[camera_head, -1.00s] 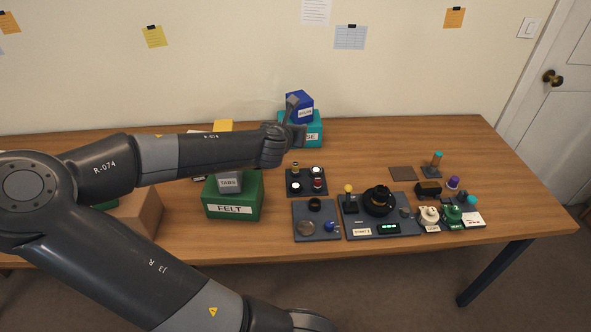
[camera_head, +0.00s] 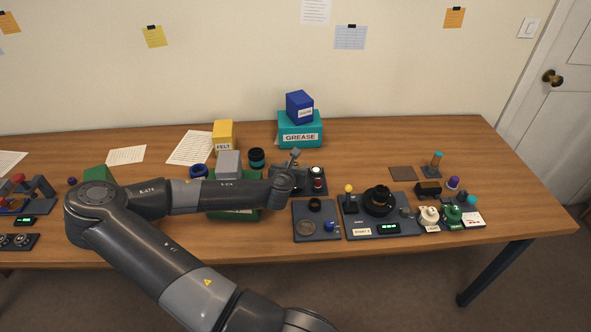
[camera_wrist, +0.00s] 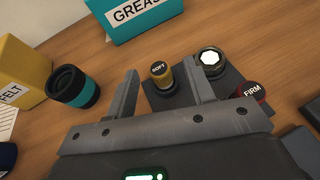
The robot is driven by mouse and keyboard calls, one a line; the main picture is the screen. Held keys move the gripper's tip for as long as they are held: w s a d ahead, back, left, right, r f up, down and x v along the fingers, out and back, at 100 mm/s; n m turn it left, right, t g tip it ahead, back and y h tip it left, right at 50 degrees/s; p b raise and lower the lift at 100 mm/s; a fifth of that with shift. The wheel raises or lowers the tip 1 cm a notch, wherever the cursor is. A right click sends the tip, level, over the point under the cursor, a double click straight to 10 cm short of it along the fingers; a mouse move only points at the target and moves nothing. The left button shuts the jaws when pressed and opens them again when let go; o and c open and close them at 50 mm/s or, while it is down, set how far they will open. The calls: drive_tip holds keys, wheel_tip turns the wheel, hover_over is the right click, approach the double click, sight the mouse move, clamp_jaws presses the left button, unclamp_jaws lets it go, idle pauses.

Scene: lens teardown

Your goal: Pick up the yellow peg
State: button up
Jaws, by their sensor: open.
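The yellow peg (camera_wrist: 163,78) stands upright in a dark tray (camera_wrist: 160,100) in the wrist view, its black top marked SOFT. My gripper (camera_wrist: 160,69) is open, with one finger on each side of the peg in that view. I cannot tell how far the fingertips are above it. In the head view my gripper (camera_head: 293,160) is over the left part of the tray and hides the peg.
A white-topped peg (camera_wrist: 211,60) and a red FIRM peg (camera_wrist: 249,95) stand close to the right finger. A teal GREASE box (camera_head: 300,138) is behind the tray. A black and teal cylinder (camera_wrist: 75,86) is at the left. A lens board (camera_head: 410,228) lies in front.

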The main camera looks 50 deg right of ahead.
sight(295, 164)
drive_tip(key=x, duration=0.3)
drive_tip(key=shift+f, duration=0.25)
drive_tip(key=c, duration=1.1)
